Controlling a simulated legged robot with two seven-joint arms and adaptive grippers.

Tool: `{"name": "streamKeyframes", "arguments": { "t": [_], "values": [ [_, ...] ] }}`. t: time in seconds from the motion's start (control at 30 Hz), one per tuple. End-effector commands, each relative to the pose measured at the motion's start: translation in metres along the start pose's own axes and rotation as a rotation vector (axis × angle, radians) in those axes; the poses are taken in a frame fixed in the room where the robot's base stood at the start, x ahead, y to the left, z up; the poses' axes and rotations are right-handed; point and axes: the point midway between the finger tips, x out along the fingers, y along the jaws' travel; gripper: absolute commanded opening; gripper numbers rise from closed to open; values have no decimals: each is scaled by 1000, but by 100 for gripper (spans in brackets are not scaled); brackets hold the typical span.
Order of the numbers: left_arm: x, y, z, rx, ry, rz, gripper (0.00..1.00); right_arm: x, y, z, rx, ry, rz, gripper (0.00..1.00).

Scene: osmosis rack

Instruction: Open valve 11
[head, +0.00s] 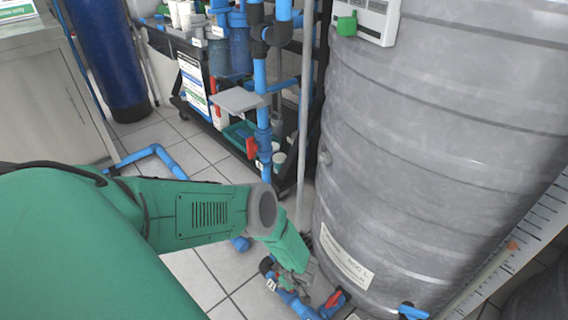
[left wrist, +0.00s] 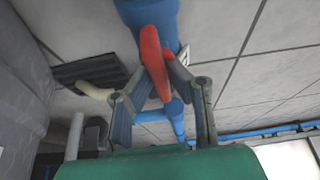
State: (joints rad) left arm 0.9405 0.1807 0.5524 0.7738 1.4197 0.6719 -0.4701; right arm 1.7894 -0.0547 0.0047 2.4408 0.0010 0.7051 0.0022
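A red valve handle (left wrist: 153,60) sits on a blue pipe (left wrist: 153,14) near the floor. In the left wrist view its lower end lies between the fingers of my left gripper (left wrist: 158,72). The fingers lean inward and appear to press the handle from both sides. In the head view my left gripper (head: 303,272) is low beside the grey tank and hides part of the pipe. A red handle (head: 334,298) shows just right of it. A small white tag (head: 271,284) is on the pipe, its number too small to read surely. My right gripper is not in view.
The large grey tank (head: 440,140) stands close on the right. An upright blue pipe with another red-handled valve (head: 251,148) and a dark rack (head: 205,105) stand behind. A thin grey pole (head: 303,120) rises near the tank. Tiled floor (head: 200,275) is open to the left.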

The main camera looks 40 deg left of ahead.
Motion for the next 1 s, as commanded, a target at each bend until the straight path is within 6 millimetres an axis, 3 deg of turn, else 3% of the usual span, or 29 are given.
{"name": "streamKeyframes", "arguments": {
  "t": [0.37, 0.53, 1.0],
  "values": [
    [-1, 0, 0, 1, 0, 0, 32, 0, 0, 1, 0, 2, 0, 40],
    [-10, 1, 0, 2, 0, 0, 32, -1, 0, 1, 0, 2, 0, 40],
    [-89, 2, 1, 4, -2, 2, 32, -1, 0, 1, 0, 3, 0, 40]
  ]
}}
